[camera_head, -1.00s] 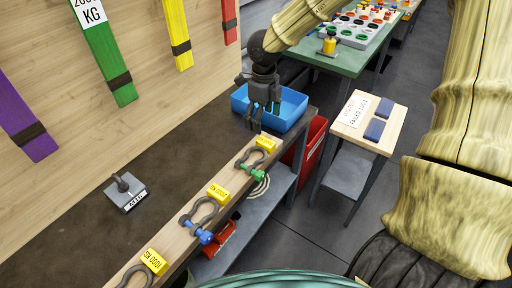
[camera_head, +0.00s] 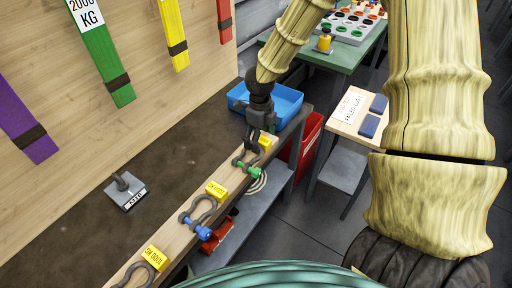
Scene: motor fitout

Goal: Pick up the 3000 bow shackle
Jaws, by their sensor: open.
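Three bow shackles lie along a wooden rail, each beside a yellow tag. The far shackle has a green pin (camera_head: 247,167); its tag (camera_head: 265,142) is too small to read and partly hidden by my gripper. The middle shackle has a blue pin (camera_head: 197,216), next to a tag (camera_head: 216,190) that seems to read 2000. The near shackle (camera_head: 134,274), cut off by the bottom edge, lies by a tag (camera_head: 155,258) that seems to read 1000. My gripper (camera_head: 252,143) is open, pointing down just over the bow of the green-pinned shackle. Whether it touches is unclear.
A blue bin (camera_head: 284,105) stands just behind my gripper. A grey block with a ring (camera_head: 126,190) sits on the dark bench top. Coloured slings hang on the wooden wall at left. A small table (camera_head: 352,120) and a red bin (camera_head: 307,140) stand to the right.

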